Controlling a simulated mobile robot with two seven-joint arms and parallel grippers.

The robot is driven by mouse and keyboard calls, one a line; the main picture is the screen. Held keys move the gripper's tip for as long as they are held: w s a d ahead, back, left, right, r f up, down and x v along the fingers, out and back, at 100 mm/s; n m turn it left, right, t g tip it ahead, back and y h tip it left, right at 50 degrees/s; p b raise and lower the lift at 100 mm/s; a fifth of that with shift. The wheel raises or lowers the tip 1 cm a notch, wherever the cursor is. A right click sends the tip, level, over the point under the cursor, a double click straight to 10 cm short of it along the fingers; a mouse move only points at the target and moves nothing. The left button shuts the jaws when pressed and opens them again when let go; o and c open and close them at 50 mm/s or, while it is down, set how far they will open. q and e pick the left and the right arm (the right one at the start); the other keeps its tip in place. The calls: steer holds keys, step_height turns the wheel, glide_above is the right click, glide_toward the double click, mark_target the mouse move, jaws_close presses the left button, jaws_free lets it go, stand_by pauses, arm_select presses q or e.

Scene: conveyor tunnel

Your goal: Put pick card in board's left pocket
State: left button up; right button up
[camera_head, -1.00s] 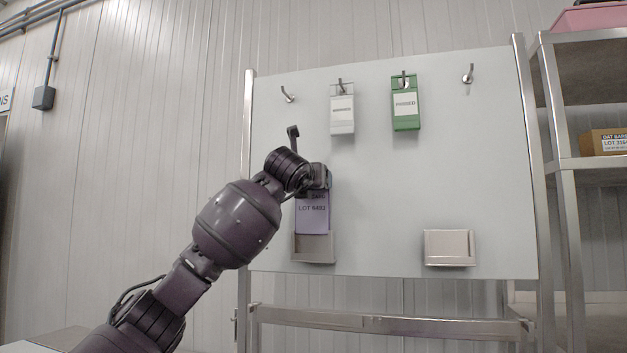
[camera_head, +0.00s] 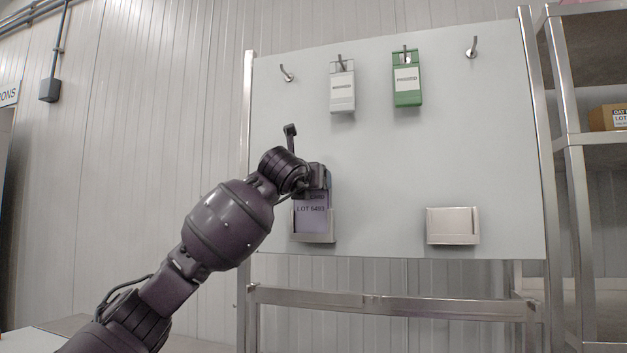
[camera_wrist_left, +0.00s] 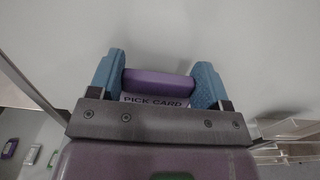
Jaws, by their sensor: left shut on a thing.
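The pick card is purple, with "LOT" lettering (camera_head: 311,215) in the head view. My left gripper (camera_head: 320,180) is shut on its upper end. In the left wrist view the purple card (camera_wrist_left: 158,84), printed "PICK CARD", sits between the two blue fingertips. The board (camera_head: 385,170) is a pale upright panel. Its left pocket (camera_head: 314,239) is a grey open-topped holder at the lower left. The card's lower part is down behind the pocket's front lip, roughly upright. Whether it touches the pocket's bottom is hidden. My right gripper is not in view.
The right pocket (camera_head: 453,226) looks empty. A white card (camera_head: 342,92) and a green card (camera_head: 407,84) hang on hooks above. The outer hooks (camera_head: 287,74) (camera_head: 472,47) are bare. A metal shelf (camera_head: 590,140) with a cardboard box (camera_head: 608,117) stands at the right.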

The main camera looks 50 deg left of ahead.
arm_select(q)
steer(key=shift+w+f, duration=0.15)
steer(key=shift+f, duration=0.45)
steer(key=shift+r, duration=0.1)
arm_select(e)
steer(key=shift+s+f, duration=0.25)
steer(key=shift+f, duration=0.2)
arm_select(q)
steer(key=o, duration=1.3)
steer(key=shift+o, duration=0.2)
steer(key=v, duration=1.1)
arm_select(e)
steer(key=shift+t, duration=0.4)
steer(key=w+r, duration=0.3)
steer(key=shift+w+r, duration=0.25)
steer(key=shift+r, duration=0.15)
